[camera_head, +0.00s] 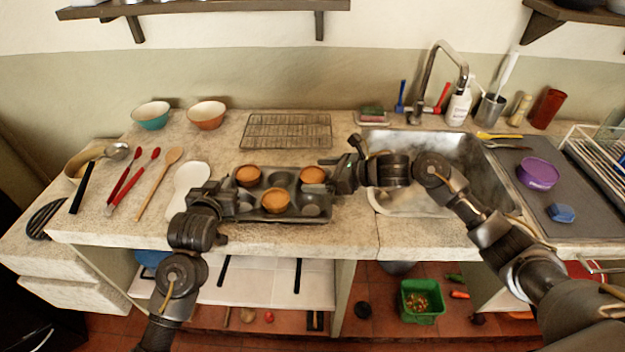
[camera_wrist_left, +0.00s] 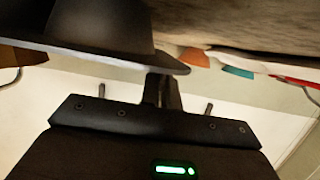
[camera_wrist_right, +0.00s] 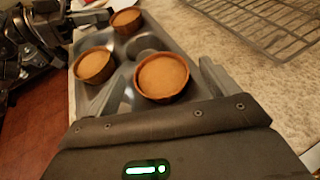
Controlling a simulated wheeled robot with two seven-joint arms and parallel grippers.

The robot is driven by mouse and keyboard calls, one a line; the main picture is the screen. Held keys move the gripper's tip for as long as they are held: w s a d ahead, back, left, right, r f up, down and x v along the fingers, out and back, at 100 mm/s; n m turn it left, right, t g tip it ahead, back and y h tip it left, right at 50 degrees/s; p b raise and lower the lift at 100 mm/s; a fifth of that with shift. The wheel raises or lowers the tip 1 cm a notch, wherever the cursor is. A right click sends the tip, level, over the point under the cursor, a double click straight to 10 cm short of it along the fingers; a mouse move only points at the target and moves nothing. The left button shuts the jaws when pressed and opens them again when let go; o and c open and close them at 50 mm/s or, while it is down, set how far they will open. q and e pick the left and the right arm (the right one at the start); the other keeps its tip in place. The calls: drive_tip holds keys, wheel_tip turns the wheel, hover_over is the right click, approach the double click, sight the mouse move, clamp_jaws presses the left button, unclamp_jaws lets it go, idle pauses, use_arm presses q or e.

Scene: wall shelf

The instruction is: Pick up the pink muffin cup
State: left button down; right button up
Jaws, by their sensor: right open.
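A dark metal muffin tin (camera_head: 240,209) sits on the counter and holds three orange-brown muffin cups. They sit at the back left (camera_head: 248,175), front middle (camera_head: 275,200) and back right (camera_head: 313,174); none looks clearly pink. My right gripper (camera_head: 334,172) is open beside the back-right cup. In the right wrist view its fingers (camera_wrist_right: 162,68) lie to either side of that cup (camera_wrist_right: 163,77), apart from it. My left gripper (camera_head: 232,200) is at the tin's left end. In the left wrist view its fingers (camera_wrist_left: 163,90) are together at the tin's rim (camera_wrist_left: 90,54) and seem shut on it.
A wire rack (camera_head: 287,131) lies behind the tin. The sink (camera_head: 400,200) is close on the right, with a faucet (camera_head: 440,70) behind it. A white spoon rest (camera_head: 190,180) and utensils lie left. Bare counter shows between tin and bowls.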

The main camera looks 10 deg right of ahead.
sight(320, 176)
drive_tip(key=c, duration=1)
drive_tip(key=shift+r, duration=0.1)
drive_tip(key=shift+c, duration=0.2)
wheel_tip(320, 176, up, 10)
drive_tip(key=shift+f, duration=0.1)
use_arm(q)
drive_tip(key=c, duration=1.6)
unclamp_jaws()
drive_tip(key=shift+o, duration=0.2)
drive_tip(key=v, duration=1.2)
drive_tip(key=shift+a, duration=0.1)
